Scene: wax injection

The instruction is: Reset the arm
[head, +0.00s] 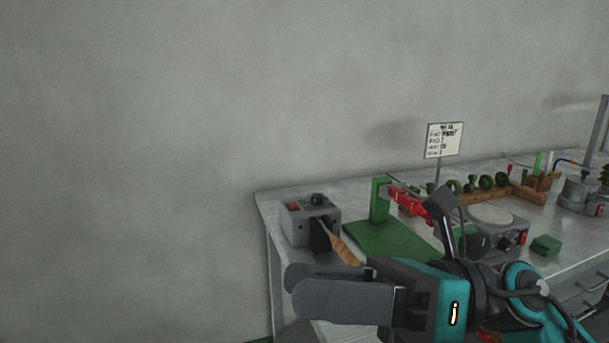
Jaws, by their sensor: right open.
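My right gripper (299,287) is in the lower middle of the head view, in front of the bench's left end. Its two broad grey fingers point left. It is open, and nothing shows between the fingers. My teal and black right arm runs in from the lower right and covers part of the bench front. My left gripper is not in the head view.
On the metal bench (272,206) stand a grey box (297,228) with a wooden-handled tool (346,247), a green stand (379,200) with a red tool, a round-topped device (491,216) and a sign (443,140). Left of the bench is clear.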

